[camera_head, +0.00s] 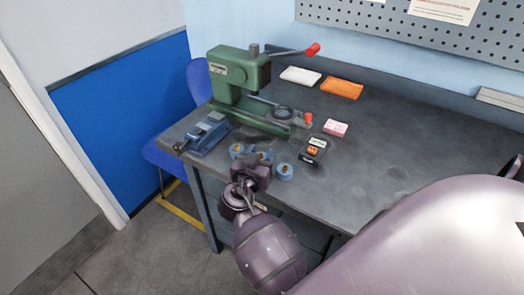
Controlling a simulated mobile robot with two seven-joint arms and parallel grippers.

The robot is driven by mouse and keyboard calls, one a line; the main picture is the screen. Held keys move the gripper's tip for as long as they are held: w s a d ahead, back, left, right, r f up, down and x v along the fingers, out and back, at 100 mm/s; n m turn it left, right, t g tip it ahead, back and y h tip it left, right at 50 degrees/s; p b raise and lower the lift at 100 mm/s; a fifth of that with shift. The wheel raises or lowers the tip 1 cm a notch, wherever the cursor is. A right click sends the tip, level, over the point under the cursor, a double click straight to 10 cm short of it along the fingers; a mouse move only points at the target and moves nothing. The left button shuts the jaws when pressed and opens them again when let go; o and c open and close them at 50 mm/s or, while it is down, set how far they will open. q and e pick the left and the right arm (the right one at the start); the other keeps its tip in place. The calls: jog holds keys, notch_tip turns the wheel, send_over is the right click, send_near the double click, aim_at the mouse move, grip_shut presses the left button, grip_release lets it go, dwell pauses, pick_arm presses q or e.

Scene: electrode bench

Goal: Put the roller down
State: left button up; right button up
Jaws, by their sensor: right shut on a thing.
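My right gripper (256,169) is over the near edge of the bench, at its left part. It is shut on the roller, which is mostly hidden by the gripper; a small bluish part shows at the fingertips. Two blue round pieces with yellowish centres show close by, one left (237,150) and one right (285,172) of the gripper. I cannot tell whether the roller touches the bench (375,160). My left gripper is not in view.
A green press (232,77) with red-tipped levers stands behind the gripper. A blue-grey vise (203,134) is to the left. A black box (313,150), a pink pack (336,127), an orange pack (342,88) and a white pack (300,76) lie to the right. The bench's right middle is clear.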

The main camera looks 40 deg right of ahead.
jog(key=shift+a, duration=0.15)
jog(key=shift+f, duration=0.2)
jog(key=o, duration=0.5)
jog(key=shift+b, duration=0.3)
jog(key=o, duration=0.5)
jog(key=shift+c, duration=0.2)
